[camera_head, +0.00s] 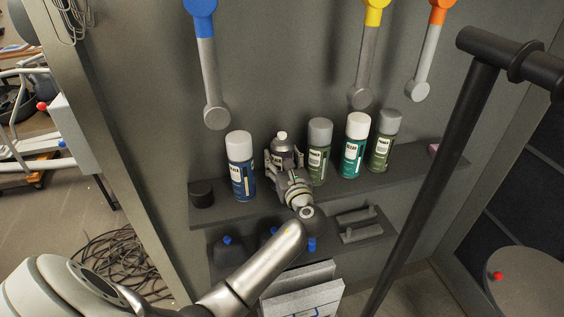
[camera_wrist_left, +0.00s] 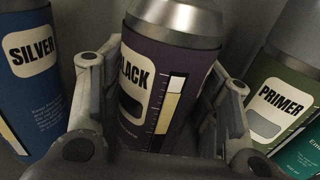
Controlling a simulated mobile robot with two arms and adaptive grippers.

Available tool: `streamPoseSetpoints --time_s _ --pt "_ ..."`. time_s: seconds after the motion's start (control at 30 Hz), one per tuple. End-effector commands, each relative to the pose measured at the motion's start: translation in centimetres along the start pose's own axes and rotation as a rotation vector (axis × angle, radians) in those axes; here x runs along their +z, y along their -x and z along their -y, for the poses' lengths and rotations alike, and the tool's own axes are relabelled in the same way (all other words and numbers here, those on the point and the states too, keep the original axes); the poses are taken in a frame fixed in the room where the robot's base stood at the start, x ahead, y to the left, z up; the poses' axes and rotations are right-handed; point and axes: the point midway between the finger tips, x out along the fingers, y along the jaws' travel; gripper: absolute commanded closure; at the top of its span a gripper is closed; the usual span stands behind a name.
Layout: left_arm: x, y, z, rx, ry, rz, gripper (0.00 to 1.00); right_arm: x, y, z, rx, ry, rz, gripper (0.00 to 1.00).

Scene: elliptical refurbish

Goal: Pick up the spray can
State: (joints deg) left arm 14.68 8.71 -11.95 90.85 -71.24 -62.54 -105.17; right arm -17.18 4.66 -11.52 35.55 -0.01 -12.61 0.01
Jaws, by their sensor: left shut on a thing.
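The spray can (camera_head: 283,148) with the BLACK label stands among other cans on a dark shelf (camera_head: 330,190). Its dark purple body and grey shoulder fill the middle of the left wrist view (camera_wrist_left: 165,78). My left gripper (camera_head: 285,164) has one finger on each side of this can and is shut on it. In the head view the gripper hides the can's lower part, so I cannot tell whether its base touches the shelf. My right gripper is not in view.
The blue SILVER can (camera_head: 241,168) stands close on the left. The green PRIMER can (camera_head: 319,155) is close on the right, with a teal can (camera_head: 354,148) and another green can (camera_head: 383,143) beyond. A black cylinder (camera_head: 201,194) sits at the shelf's left end.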

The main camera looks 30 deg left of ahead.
Motion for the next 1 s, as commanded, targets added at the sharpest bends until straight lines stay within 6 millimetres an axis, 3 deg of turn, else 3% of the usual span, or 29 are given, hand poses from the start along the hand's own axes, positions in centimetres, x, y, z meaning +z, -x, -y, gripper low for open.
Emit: streamPoseSetpoints --time_s 0.17,0.33,0.67,1.0 --pt "0.9 0.0 0.0 0.001 0.004 0.004 0.72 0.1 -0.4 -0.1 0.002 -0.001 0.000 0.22" --pt "3.4 0.1 0.0 0.000 0.010 0.007 0.72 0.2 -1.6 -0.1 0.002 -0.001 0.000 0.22" --pt "9.3 4.4 -2.8 0.000 0.007 0.005 0.72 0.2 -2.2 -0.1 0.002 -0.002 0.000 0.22" --pt "11.6 9.2 -5.9 -0.001 0.005 0.003 0.72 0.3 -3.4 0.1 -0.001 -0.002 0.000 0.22"
